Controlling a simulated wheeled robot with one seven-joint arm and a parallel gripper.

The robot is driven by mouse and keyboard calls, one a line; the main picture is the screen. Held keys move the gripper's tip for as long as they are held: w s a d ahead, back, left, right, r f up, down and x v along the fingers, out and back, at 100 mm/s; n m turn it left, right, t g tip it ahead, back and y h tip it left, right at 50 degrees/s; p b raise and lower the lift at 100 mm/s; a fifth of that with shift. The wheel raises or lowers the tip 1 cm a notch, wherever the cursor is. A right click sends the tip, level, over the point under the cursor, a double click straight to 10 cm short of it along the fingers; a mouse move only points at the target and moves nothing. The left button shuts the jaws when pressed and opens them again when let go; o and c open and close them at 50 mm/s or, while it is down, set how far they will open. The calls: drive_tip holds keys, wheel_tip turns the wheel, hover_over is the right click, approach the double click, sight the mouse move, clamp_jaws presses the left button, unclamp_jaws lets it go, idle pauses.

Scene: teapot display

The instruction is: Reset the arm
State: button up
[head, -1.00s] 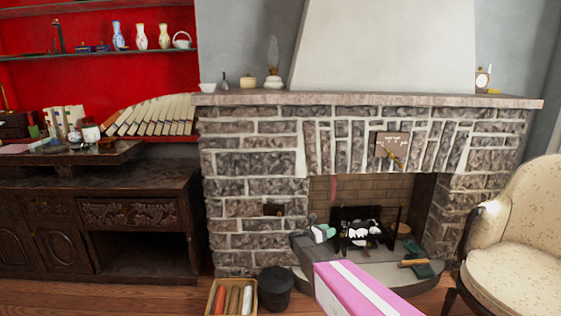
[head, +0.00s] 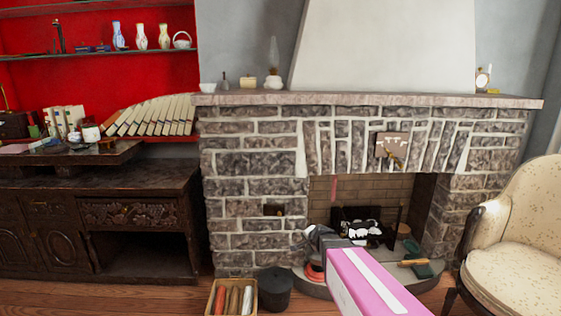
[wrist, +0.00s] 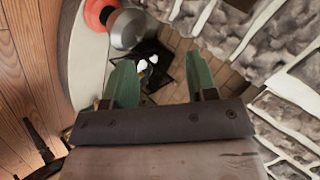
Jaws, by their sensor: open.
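My gripper (wrist: 160,72) shows in the wrist view with its two green fingers spread apart and nothing between them. Beyond the fingers lie the fireplace floor and a black grate. In the head view my pink and white arm reaches in from the bottom toward the fireplace opening. Its dark grey end is in front of the hearth's left part, and the fingers are hard to make out there.
The black grate (head: 350,222) holds white pieces. A metal pot (wrist: 127,28) and an orange-red round thing (wrist: 97,14) are near the gripper. A dark bucket (head: 273,289) and a crate (head: 252,310) stand left. An armchair (head: 520,225) is right.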

drive_tip(key=s+d+n+g+h, duration=0.1)
drive_tip(key=s+d+n+g, duration=0.2)
drive_tip(key=s, duration=0.7)
drive_tip(key=s+d+n+g+h, duration=0.1)
drive_tip(key=s+d+n+g, duration=0.2)
drive_tip(key=s+n+g, duration=0.3)
drive_tip(key=s+n, duration=0.1)
drive_tip(key=s, duration=0.4)
drive_tip(key=shift+s+d+h, duration=0.25)
drive_tip(key=shift+d+h, duration=0.1)
drive_tip(key=shift+h, duration=0.05)
